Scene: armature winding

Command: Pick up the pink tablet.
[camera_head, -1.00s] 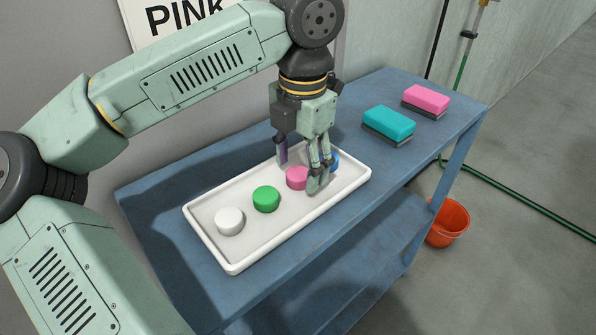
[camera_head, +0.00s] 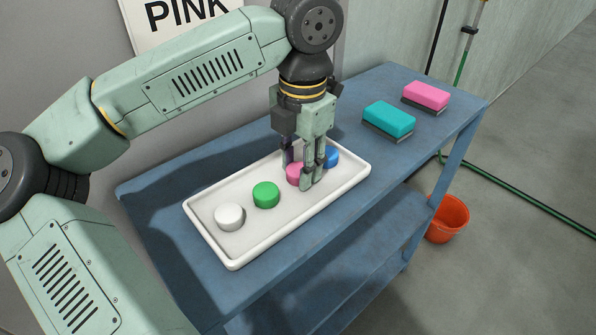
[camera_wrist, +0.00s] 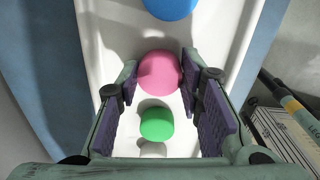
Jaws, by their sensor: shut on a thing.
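The pink tablet (camera_head: 294,173) sits in the white tray, between the green and blue tablets, partly hidden by a finger in the head view. My gripper (camera_head: 301,178) reaches down into the tray with its fingers shut on the pink tablet. In the wrist view the pink tablet (camera_wrist: 159,73) is between the fingertips of my gripper (camera_wrist: 160,75), with the purple pads on both sides of it. I cannot see any lift of the tablet off the tray.
The white tray (camera_head: 205,236) also holds a white tablet (camera_head: 229,216), a green tablet (camera_head: 266,195) and a blue tablet (camera_head: 331,157). A teal sponge (camera_head: 389,119) and a pink sponge (camera_head: 426,96) lie on the blue table (camera_head: 150,195). An orange bucket (camera_head: 447,219) stands on the floor.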

